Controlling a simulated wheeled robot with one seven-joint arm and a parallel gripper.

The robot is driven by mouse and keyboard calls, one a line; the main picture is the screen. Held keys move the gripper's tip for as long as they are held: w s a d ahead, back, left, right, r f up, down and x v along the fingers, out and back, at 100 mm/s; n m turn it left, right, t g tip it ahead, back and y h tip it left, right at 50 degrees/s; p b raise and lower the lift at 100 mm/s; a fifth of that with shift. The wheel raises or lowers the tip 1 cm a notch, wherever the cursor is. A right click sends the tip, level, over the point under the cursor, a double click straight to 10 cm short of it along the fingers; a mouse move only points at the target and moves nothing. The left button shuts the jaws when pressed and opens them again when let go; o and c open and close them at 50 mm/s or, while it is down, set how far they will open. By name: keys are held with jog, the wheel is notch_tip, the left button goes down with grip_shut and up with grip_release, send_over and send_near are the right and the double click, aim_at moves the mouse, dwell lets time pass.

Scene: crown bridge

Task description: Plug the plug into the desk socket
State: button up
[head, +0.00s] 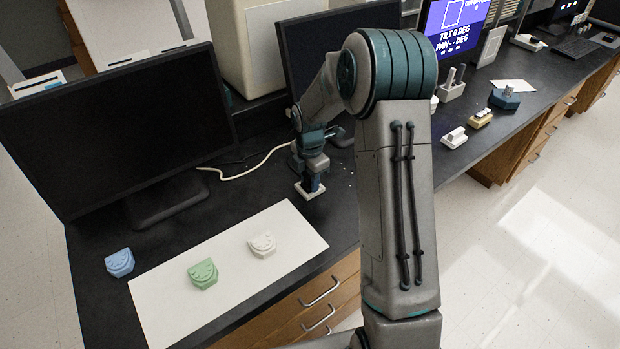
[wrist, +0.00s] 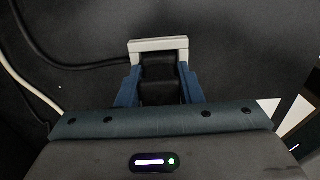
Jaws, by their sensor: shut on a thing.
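My gripper (head: 311,183) points down at the dark desk, left of my upper arm. In the wrist view, its blue fingers (wrist: 160,88) are shut on a black block, which I take to be the plug (wrist: 160,70). A pale square frame, which looks like the desk socket (wrist: 158,44), shows right at the fingertips; it is also in the head view (head: 309,192). The fingers and plug hide most of its inside. I cannot tell how deep the plug sits in it.
A black cable (wrist: 60,63) reaches the fingers from the left. A pale cord (head: 250,170) lies on the desk behind. Monitors (head: 120,125) stand at the back left. A white sheet (head: 235,257) with dental models lies in front, left of my gripper.

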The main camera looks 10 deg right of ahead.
jog(key=shift+s+f, duration=0.3)
jog(key=shift+f, duration=0.3)
jog(key=shift+w+r+p, duration=0.25)
jog(key=shift+r+p, duration=0.6)
jog(key=shift+r, duration=0.05)
jog(key=shift+w+r+p, duration=0.1)
jog(key=shift+r+p, duration=0.05)
jog(key=shift+p, duration=0.15)
dwell(0.8)
jog(key=shift+f+b, duration=0.3)
jog(key=shift+f, duration=0.25)
dwell(0.4)
